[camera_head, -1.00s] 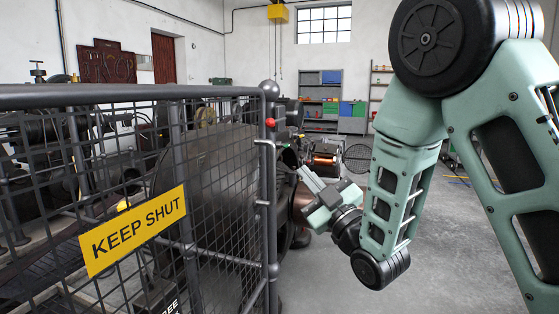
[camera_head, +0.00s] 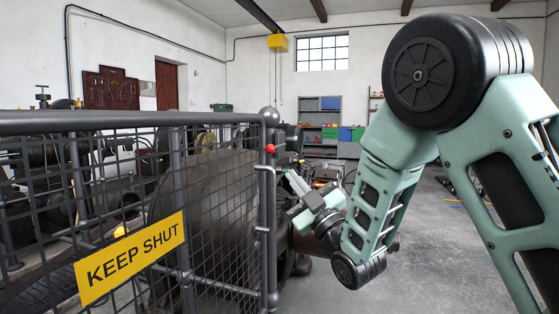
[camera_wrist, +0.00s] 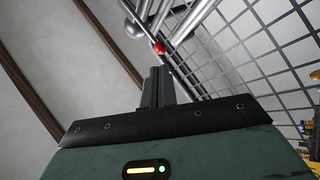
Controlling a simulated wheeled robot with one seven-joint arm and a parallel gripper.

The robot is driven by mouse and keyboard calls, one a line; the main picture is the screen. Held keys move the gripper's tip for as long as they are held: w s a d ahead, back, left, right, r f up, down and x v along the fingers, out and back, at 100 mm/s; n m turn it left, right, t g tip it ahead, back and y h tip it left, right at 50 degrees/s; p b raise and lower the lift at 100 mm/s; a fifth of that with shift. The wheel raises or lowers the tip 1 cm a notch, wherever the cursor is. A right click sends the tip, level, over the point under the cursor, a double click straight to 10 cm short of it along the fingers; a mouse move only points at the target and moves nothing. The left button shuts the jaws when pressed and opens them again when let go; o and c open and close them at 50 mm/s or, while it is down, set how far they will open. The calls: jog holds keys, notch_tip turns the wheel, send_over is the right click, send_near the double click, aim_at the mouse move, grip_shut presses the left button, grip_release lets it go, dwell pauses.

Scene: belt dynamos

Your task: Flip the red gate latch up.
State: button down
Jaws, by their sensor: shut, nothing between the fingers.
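The red latch knob (camera_head: 270,148) sits near the top of the grey gate post, just below its round cap. In the wrist view the red knob (camera_wrist: 158,47) is just beyond my fingertips, with a gap that I cannot judge exactly. My gripper (camera_head: 289,176) is right of the post and a little lower than the knob in the head view, its fingers pointing up and left. In the wrist view the fingers of my gripper (camera_wrist: 157,72) are together and hold nothing. The latch's pivot is too small to make out.
The grey mesh gate (camera_head: 110,200) fills the left side and carries a yellow KEEP SHUT sign (camera_head: 130,258). Dark machinery (camera_head: 205,195) stands behind the mesh. Shelves (camera_head: 321,125) stand at the back wall. Open floor (camera_head: 425,240) lies to the right.

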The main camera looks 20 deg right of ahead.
aim_at(273, 152)
jog(key=x, duration=0.7)
